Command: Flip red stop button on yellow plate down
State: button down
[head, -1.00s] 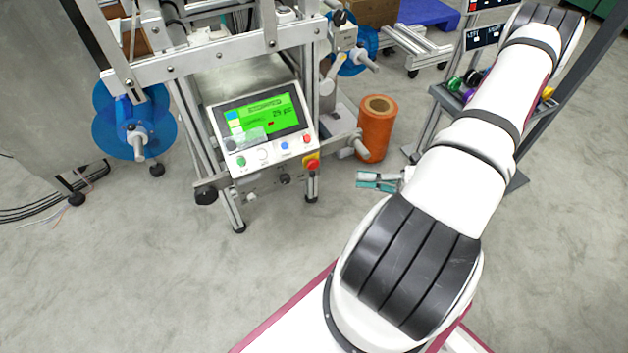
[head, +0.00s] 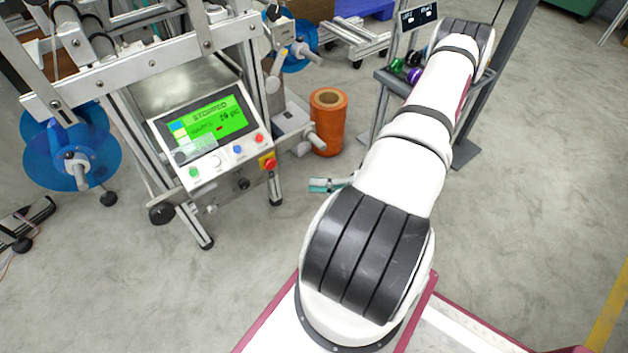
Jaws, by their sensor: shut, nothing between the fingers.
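The red stop button (head: 270,163) sits on a small yellow plate (head: 263,158) at the lower right corner of the machine's control panel. The panel's green screen (head: 208,120) reads "STOPPED". My gripper (head: 318,185) shows as teal and grey fingers low to the right of the button, apart from it. It is shut and empty. My arm hides the rest of the wrist.
The machine's metal frame (head: 130,62) stands at the left, with a blue reel (head: 100,150) on its side. An orange roll (head: 328,135) stands on the floor behind my gripper. A rack (head: 392,82) with colored items stands farther right. The floor in front is clear.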

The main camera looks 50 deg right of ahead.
aim_at(268, 165)
jog(key=w+a+b, duration=0.2)
jog(key=w+b, duration=0.1)
jog(key=w, duration=0.7)
jog(key=shift+w+a, duration=0.2)
jog(key=shift+w, duration=0.05)
jog(key=shift+w, duration=0.1)
jog(key=shift+w+d, duration=0.2)
jog(key=shift+w, duration=0.3)
jog(key=shift+w+d, duration=0.15)
jog(key=shift+w, duration=0.3)
jog(key=v, duration=1.2)
jog(key=shift+s, duration=0.4)
jog(key=shift+f, duration=0.1)
jog(key=shift+a, duration=0.1)
